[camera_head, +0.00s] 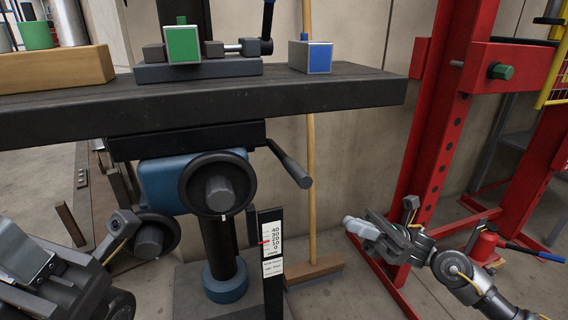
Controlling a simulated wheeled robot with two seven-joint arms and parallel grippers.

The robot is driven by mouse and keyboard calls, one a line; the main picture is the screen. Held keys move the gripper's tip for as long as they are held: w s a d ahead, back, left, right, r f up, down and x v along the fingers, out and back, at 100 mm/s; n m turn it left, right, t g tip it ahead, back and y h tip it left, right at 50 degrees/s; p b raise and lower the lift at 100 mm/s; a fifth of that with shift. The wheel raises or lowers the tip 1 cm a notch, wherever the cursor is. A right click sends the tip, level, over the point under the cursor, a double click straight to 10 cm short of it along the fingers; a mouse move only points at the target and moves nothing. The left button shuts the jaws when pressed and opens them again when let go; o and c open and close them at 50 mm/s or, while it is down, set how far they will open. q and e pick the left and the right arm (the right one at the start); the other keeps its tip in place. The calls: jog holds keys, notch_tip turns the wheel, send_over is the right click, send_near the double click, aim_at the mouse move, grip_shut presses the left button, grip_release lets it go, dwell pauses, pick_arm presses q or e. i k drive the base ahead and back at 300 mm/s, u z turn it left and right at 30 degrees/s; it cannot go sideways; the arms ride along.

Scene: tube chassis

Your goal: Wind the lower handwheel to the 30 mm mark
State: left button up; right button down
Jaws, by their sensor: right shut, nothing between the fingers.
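A dark handwheel (244,180) with a grey hub faces me below the dark table, in front of a blue housing (160,183). A second, lower dark wheel-like ring (174,238) with a grey hub is at its lower left, partly hidden. A black post carries a white scale (275,238) marked 0 to 40. Its red pointer (265,242) sits between about 10 and 20; it is too small to read exactly. My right gripper (350,225) is shut and empty, right of the scale and apart from the wheels. My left gripper (22,262) is at the lower left; its fingers are unclear.
The dark table (330,88) bears a vise holding a green block (183,46), a blue block (310,58) and a wooden rack (60,70). A crank handle (290,165) juts out below it. A broom (311,190) and red frame (440,130) stand at right.

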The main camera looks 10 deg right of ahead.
aim_at(159, 233)
jog(key=k, duration=1)
